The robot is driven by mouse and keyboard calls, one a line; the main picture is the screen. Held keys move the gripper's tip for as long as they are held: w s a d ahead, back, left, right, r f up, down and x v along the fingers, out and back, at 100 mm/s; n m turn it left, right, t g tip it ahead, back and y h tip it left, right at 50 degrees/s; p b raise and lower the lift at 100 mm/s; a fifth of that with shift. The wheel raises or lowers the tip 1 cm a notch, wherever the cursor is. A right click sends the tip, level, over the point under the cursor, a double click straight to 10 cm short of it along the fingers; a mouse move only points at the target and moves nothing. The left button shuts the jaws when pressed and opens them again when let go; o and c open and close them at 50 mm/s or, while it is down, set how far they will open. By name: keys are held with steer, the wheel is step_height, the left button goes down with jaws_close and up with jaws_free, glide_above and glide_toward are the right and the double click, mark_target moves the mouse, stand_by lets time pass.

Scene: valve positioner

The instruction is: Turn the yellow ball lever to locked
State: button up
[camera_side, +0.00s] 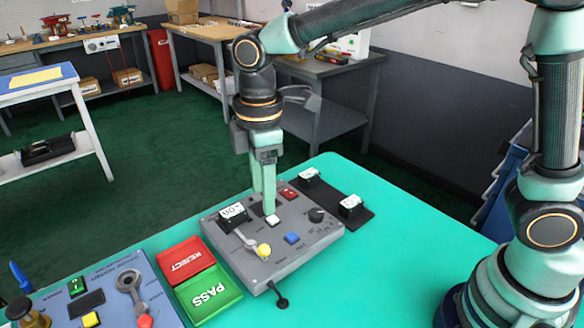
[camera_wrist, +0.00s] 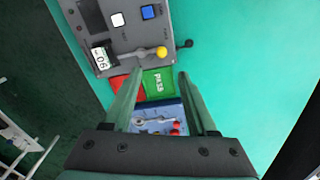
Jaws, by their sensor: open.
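The grey valve positioner box (camera_side: 305,246) stands on the green table. Its lever has a yellow ball (camera_side: 263,249) at the end near the front edge, and a pale arm runs back and left from it. In the wrist view the yellow ball (camera_wrist: 161,52) lies just beyond the fingertips, with the lever arm (camera_wrist: 135,54) reaching left to its pivot. My gripper (camera_side: 268,208) points down above the box, behind the lever. In the wrist view my gripper (camera_wrist: 161,74) is open with nothing between the fingers. I cannot make out the locked marking.
A white display (camera_side: 232,212), white button (camera_side: 272,220), blue button (camera_side: 292,238) and black knob (camera_side: 316,215) crowd the box top. Red REJECT (camera_side: 182,260) and green PASS (camera_side: 209,294) pads lie to its left, beside another panel (camera_side: 158,300).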

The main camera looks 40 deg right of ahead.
mark_target(264, 248)
steer(key=f, duration=1.2)
steer(key=shift+a+f, duration=0.3)
steer(key=shift+a, duration=0.05)
jaws_close()
